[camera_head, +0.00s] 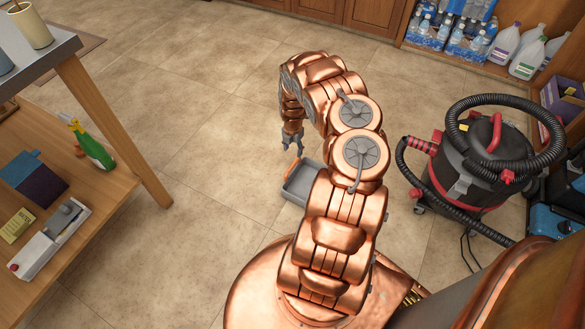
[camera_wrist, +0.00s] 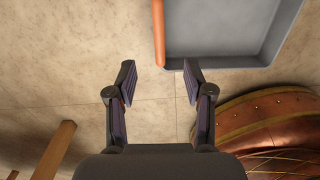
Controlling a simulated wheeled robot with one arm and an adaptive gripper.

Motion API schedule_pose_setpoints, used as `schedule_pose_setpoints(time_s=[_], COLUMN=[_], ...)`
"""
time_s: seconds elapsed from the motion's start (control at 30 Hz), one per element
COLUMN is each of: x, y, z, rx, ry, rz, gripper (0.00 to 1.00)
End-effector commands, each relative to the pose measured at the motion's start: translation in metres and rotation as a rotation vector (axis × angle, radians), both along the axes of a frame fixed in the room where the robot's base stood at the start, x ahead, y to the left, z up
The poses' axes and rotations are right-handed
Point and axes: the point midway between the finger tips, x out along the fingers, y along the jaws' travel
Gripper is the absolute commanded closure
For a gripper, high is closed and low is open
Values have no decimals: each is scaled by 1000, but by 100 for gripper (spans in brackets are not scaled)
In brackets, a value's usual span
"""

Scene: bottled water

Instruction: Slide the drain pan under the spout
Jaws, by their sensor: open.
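The drain pan (camera_head: 301,186) is a shallow grey tray with an orange bar along one side. It lies on the tiled floor, partly hidden behind my arm in the head view. In the wrist view the pan (camera_wrist: 225,28) fills the upper right, and its orange bar (camera_wrist: 158,32) runs along its left side. My gripper (camera_head: 292,143) points down close to the bar. In the wrist view my gripper (camera_wrist: 158,68) has its fingers spread, with the bar's near end in line with the gap between them. Contact cannot be told. I cannot make out a spout.
A black and red shop vacuum (camera_head: 480,165) with a hose stands on the right. A wooden shelf unit (camera_head: 115,180) stands on the left. Bottled water (camera_head: 450,32) and jugs (camera_head: 527,55) fill the back right. The floor left of the pan is clear.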

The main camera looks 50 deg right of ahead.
Motion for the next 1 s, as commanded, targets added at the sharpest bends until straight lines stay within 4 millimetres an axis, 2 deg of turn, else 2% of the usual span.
schedule_pose_setpoints(time_s=[0.37,1.0], x=[1,0], y=[1,1], z=[-19,-70], rx=[3,4], ry=[-3,-2], rz=[8,6], gripper=[48,48])
